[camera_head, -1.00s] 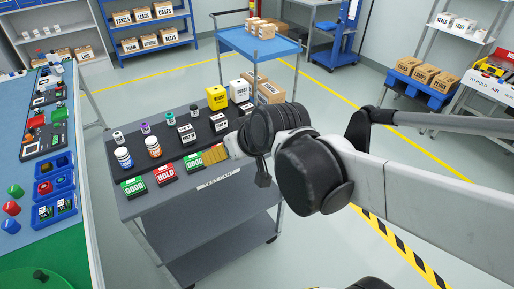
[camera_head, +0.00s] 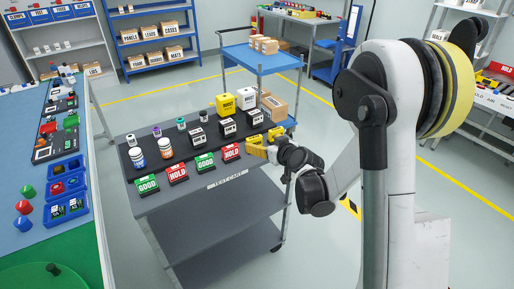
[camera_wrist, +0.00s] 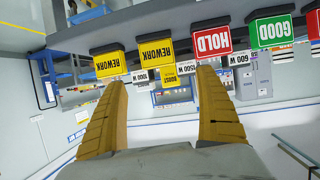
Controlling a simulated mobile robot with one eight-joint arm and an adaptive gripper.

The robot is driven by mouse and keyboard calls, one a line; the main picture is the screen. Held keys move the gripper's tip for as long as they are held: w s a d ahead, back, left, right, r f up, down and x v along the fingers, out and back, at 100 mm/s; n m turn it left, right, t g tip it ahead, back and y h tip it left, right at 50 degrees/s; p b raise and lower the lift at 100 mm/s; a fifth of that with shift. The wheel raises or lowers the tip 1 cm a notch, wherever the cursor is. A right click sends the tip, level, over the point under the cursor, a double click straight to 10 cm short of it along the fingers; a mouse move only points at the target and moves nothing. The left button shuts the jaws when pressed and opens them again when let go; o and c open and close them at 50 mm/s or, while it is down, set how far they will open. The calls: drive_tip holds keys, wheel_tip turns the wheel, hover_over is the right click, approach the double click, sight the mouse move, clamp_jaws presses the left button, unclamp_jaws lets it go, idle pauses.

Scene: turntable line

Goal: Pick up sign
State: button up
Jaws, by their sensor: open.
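A row of small signs stands on the front of the grey cart (camera_head: 225,197): green GOOD (camera_head: 147,185), red HOLD (camera_head: 177,173), another GOOD (camera_head: 205,162), another HOLD (camera_head: 231,152), then yellow signs partly hidden by my gripper. The wrist view is upside down. There, a yellow REWORK sign (camera_wrist: 155,52) lies ahead between my fingertips, with a second REWORK sign (camera_wrist: 109,62) to its left and a red HOLD sign (camera_wrist: 211,40) to its right. My gripper (camera_wrist: 163,80) is open and empty, its tan fingers apart, at the cart's front right in the head view (camera_head: 256,149).
A blue cart (camera_head: 262,58) with boxes is behind. A bench with blue trays (camera_head: 67,205) is at the left.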

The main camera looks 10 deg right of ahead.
sight(255, 140)
drive_tip(key=b+x, duration=0.1)
drive_tip(key=x, duration=0.3)
drive_tip(key=shift+f, duration=0.1)
drive_tip(key=b+x, duration=0.1)
drive_tip(key=x, duration=0.1)
drive_tip(key=b+x, duration=0.1)
drive_tip(key=x, duration=0.1)
drive_tip(key=shift+f, duration=0.4)
drive_tip(key=shift+w, duration=0.4)
drive_tip(key=c, duration=1.3)
